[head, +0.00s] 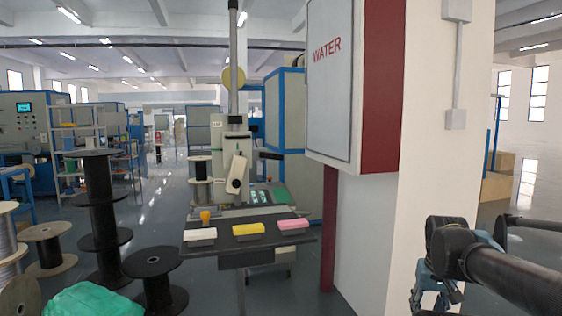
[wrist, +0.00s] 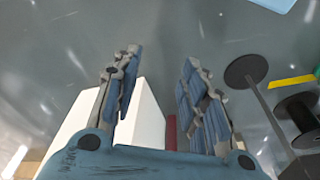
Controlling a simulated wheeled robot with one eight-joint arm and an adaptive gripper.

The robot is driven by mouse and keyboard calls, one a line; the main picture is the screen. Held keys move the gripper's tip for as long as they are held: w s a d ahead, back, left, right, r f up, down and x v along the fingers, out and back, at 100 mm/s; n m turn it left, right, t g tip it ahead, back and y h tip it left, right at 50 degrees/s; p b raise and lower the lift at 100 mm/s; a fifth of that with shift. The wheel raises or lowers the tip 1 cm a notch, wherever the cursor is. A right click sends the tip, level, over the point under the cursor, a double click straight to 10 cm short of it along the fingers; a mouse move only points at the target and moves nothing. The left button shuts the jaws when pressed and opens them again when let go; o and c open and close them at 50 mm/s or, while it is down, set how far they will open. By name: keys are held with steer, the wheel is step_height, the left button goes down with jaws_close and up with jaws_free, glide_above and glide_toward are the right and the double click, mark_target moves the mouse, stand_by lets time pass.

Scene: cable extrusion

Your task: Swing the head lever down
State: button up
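A tall beige machine (head: 235,125) stands on a dark table in the middle of the head view. On its front is a tilted beige arm-like part (head: 237,172) with a dark round end, and a short black bar (head: 270,155) sticks out to the right of its head. I cannot tell for sure which of these is the head lever. My gripper (head: 432,296) is at the lower right of the head view, well apart from the machine. In the wrist view my gripper (wrist: 160,95) has its two blue finger pads wide apart with nothing between them.
The dark table (head: 265,245) holds a white, a yellow (head: 248,229) and a pink block. A white pillar with a WATER cabinet (head: 333,80) stands between my gripper and the machine. Cable spools (head: 155,270) and a green bundle (head: 95,300) crowd the left floor.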

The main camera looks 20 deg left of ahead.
mark_target(280, 158)
steer(key=w+a+r+m+t+y, duration=0.2)
steer(key=w+a+r+t+y, duration=0.15)
steer(key=w+a+r, duration=0.55)
steer(key=w+a+r+m+t+y, duration=0.1)
steer(key=w+a+r+t+y, duration=0.35)
steer(key=a+r, duration=0.85)
steer(key=w+a+r+m+t+y, duration=0.2)
steer(key=w+a+r+y, duration=0.2)
steer(key=w+a+r, duration=0.7)
steer(key=w+a+m+t, duration=0.1)
steer(key=w+a+m, duration=0.2)
steer(key=w+a, duration=0.2)
steer(key=w+a+m+t+h, duration=0.1)
steer(key=w+a+m, duration=0.2)
steer(key=w+a, duration=0.2)
steer(key=w+a+f+m+t+h, duration=0.1)
steer(key=w+a+m, duration=0.1)
steer(key=w+a, duration=0.4)
steer(key=shift+a+m, duration=0.4)
steer(key=shift+a, duration=1.15)
